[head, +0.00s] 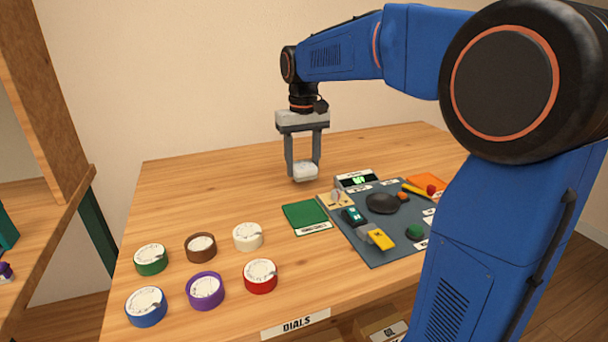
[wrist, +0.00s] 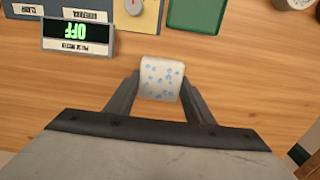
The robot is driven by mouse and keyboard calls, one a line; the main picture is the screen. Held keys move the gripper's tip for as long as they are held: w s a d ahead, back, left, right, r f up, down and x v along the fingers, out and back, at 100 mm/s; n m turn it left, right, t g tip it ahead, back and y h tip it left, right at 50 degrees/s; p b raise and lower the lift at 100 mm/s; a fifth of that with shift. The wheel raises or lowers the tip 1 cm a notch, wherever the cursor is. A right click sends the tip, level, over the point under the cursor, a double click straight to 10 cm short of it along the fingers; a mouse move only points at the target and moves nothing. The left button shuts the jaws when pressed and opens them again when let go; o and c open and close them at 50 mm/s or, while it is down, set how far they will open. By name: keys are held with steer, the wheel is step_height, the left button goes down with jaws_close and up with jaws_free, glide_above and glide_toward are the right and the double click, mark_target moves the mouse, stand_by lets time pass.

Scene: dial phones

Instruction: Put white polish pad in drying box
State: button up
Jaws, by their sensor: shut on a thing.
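My gripper (head: 303,170) is shut on the white polish pad (head: 306,174), a small white rounded block held between the two fingertips. It is over the back part of the wooden table, and in the head view I cannot tell how far above the top it is. In the wrist view the pad (wrist: 160,78) shows blue spots on its face, between the grey fingers (wrist: 158,92). I cannot pick out a drying box in either view. A box front with a partly cut-off label (head: 388,332) shows below the table edge.
Several coloured dials (head: 205,291) stand at the front left of the table (head: 190,180). The back left is clear.

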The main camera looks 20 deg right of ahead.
mark_target(302, 174)
steer(key=shift+a+f, duration=0.1)
steer(key=shift+f, duration=1.6)
steer(key=shift+f, duration=0.15)
steer(key=o, duration=1.1)
